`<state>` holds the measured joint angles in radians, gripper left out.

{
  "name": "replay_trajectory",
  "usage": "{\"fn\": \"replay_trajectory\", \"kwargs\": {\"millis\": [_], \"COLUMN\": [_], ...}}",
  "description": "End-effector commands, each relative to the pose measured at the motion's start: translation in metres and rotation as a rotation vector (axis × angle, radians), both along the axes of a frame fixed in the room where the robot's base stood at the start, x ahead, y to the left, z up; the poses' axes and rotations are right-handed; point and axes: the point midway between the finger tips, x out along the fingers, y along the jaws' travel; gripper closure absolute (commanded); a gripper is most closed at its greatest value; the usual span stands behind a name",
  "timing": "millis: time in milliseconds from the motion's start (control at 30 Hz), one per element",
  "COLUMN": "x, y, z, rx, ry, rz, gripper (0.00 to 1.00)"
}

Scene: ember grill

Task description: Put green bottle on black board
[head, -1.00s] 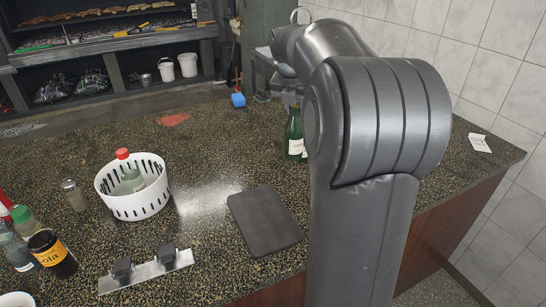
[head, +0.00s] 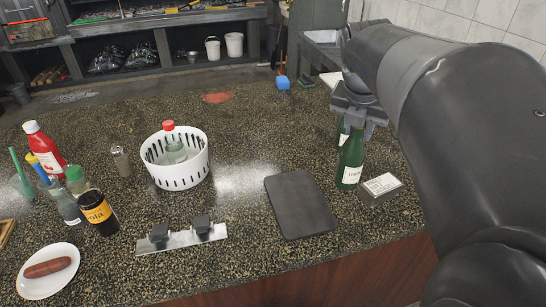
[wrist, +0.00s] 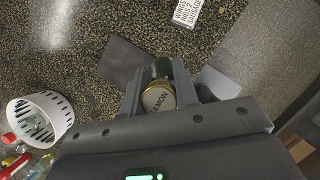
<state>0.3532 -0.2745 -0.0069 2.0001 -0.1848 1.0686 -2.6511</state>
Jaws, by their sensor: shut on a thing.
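The green bottle (head: 350,163), with a pale label, is under my gripper (head: 358,112) in the head view, just right of the black board (head: 300,204). My gripper is shut on it near its top. Whether its base touches the counter cannot be told. In the wrist view, a dark green bottle part (wrist: 162,68) and a round pale surface lettered LEMON (wrist: 157,101) lie between my fingers. The board (wrist: 118,60) lies flat and bare on the counter; my gripper partly hides it there. Another green shape (head: 342,131) shows behind the bottle.
A small lettered box (head: 381,187) stands right of the bottle. A white basket (head: 180,174) holding a red-capped bottle is left of the board. A metal piece with two black blocks (head: 181,238) lies at the front. Several bottles and a plate (head: 47,270) are further left.

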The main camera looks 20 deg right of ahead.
Motion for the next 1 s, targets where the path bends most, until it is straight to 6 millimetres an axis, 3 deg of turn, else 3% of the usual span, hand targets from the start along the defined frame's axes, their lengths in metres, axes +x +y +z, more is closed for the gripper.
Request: {"fn": "replay_trajectory", "kwargs": {"millis": [233,700,1000], "x": [0.010,0.066,0.072], "y": [0.017,0.082,0.089], "z": [-0.013,-0.065,-0.082], "rx": [0.001,0.002,0.002], "ry": [0.002,0.001,0.000], "rz": [0.003,0.004,-0.001], "gripper": [1.00,1.00,1.00]}}
